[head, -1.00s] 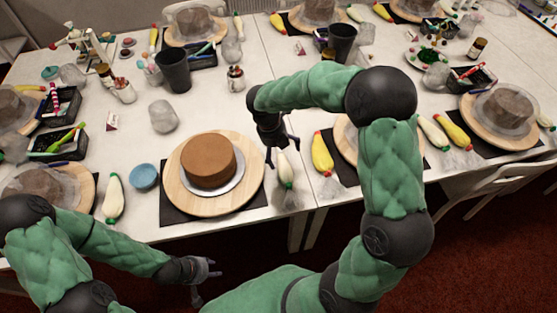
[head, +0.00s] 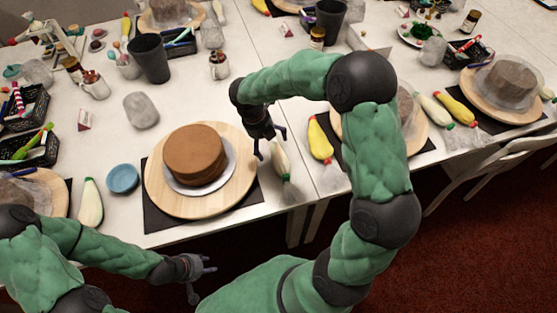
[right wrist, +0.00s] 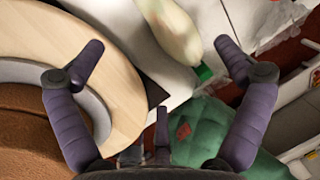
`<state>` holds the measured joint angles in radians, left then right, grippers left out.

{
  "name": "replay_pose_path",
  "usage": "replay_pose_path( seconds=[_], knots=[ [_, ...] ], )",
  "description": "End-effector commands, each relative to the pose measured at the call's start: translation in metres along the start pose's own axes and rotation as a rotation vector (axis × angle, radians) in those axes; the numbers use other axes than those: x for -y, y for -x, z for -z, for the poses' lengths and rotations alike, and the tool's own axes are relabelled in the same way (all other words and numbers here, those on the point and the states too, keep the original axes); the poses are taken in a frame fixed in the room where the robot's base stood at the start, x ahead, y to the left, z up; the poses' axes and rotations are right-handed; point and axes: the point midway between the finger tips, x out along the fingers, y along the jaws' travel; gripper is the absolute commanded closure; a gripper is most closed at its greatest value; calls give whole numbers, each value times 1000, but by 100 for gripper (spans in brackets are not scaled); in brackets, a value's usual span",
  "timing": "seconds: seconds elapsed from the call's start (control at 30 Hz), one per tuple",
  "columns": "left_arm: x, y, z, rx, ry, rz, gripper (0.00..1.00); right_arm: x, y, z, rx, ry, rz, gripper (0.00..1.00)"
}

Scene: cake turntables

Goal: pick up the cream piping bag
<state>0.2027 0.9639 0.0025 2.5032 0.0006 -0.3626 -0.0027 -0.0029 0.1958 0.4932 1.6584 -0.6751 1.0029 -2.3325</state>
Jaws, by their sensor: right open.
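A cream piping bag (head: 281,160) with a green tip lies on the table just right of the cake's black mat. In the right wrist view the bag (right wrist: 172,30) shows at the top, partly cut off by the frame edge. My right gripper (head: 271,150) is open above and beside the bag, and its fingers hide part of it in the head view. In the right wrist view the gripper's fingers (right wrist: 157,46) are spread wide with nothing held between them. My left gripper (head: 207,277) is open and empty in front of the table's near edge.
A brown cake (head: 194,150) stands on a round wooden turntable (head: 232,190) left of the bag. A yellow piping bag (head: 320,140) lies to the right. Another pale bag (head: 91,203) and a blue bowl (head: 122,179) are on the left.

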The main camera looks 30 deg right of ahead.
Motion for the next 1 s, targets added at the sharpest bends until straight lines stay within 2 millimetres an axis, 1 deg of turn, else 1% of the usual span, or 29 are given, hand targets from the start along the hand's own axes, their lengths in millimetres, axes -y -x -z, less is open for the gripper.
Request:
replay_pose_path(
  seconds=[0.03, 0.2, 0.3, 0.47, 0.57, 0.83, 0.9, 1.0],
  knots=[
    [1, -4, 0, 0, 0, 0, 60, 0, -8, 1, -3, 0, 1, 0],
    [5, -14, 0, 0, 0, 0, 60, 0, -34, 1, -2, -1, 1, 0],
    [6, -17, 1, 0, 0, 0, 60, 0, -46, 1, -3, -1, 1, 0],
    [7, -20, 1, 0, 0, 0, 60, 1, -52, 1, -1, 0, 0, 0],
    [9, -26, 1, 0, 0, 0, 60, 1, -60, 2, -1, 0, 1, 0],
    [17, -46, 2, 0, 0, 0, 60, 3, -96, 6, -3, 0, 1, 0],
    [17, -48, 2, 0, 0, 0, 60, 3, -100, 6, -1, 0, 0, 0],
    [17, -48, 2, 0, 0, 0, 60, 4, -100, 6, 0, 0, 0, 0]
  ],
)
